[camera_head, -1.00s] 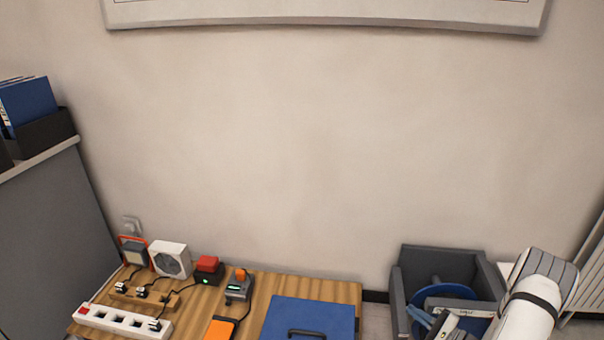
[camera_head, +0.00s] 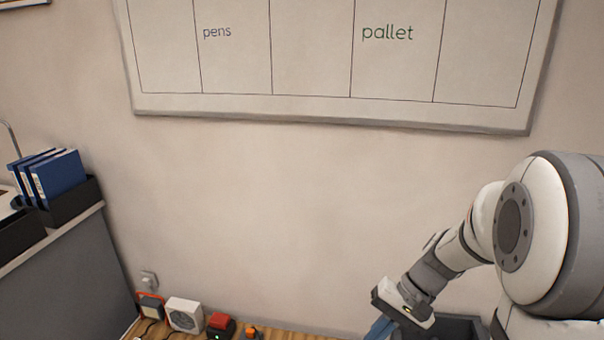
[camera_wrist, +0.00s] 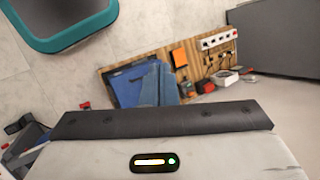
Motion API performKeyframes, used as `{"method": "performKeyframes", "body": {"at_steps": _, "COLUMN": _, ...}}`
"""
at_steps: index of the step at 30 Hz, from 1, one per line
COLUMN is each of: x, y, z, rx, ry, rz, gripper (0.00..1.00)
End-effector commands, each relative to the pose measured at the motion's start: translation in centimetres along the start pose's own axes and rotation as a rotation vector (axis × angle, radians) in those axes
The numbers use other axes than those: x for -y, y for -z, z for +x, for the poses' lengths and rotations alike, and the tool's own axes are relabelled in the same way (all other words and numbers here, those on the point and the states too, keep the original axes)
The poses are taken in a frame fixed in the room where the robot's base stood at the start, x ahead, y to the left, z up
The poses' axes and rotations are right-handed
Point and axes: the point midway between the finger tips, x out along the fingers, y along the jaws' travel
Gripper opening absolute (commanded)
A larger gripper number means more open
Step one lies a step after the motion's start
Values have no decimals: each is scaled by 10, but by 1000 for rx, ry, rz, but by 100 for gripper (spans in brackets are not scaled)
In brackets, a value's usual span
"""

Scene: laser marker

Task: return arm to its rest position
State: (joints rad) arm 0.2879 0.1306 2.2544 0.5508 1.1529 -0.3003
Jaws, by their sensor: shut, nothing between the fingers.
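My gripper (camera_head: 380,329) hangs at the lower edge of the head view, at the end of my white and grey arm, with its blue fingers pointing down and partly cut off by the frame. In the wrist view my gripper's light blue fingers (camera_wrist: 158,72) are together and empty. They overlap the image of the blue case (camera_wrist: 127,86) on the wooden table (camera_wrist: 198,73); the gap between them and the case is hard to judge.
In the head view a whiteboard (camera_head: 310,105) hangs on the wall above the table's white fan box (camera_head: 184,315). Blue binders (camera_head: 58,178) stand on a grey cabinet (camera_head: 75,280) at left. The wrist view shows a power strip (camera_wrist: 219,41) and a teal-rimmed object (camera_wrist: 62,43). Bare wall fills the middle.

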Motion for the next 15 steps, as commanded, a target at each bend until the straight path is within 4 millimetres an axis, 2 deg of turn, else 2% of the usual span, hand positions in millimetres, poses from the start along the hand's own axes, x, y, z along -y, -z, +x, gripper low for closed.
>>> {"method": "performKeyframes", "body": {"at_steps": 1, "x": 14, "y": -20, "z": -23, "rx": -32, "ry": -60, "rz": -41, "gripper": 0}}
{"method": "performKeyframes", "body": {"at_steps": 6, "x": 31, "y": -66, "z": -64, "rx": -150, "ry": -248, "rz": -152, "gripper": 0}}
{"method": "performKeyframes", "body": {"at_steps": 12, "x": 44, "y": -108, "z": -111, "rx": -316, "ry": -417, "rz": -279, "gripper": 0}}
{"method": "performKeyframes", "body": {"at_steps": 15, "x": 48, "y": -120, "z": -126, "rx": -384, "ry": -467, "rz": -326, "gripper": 0}}
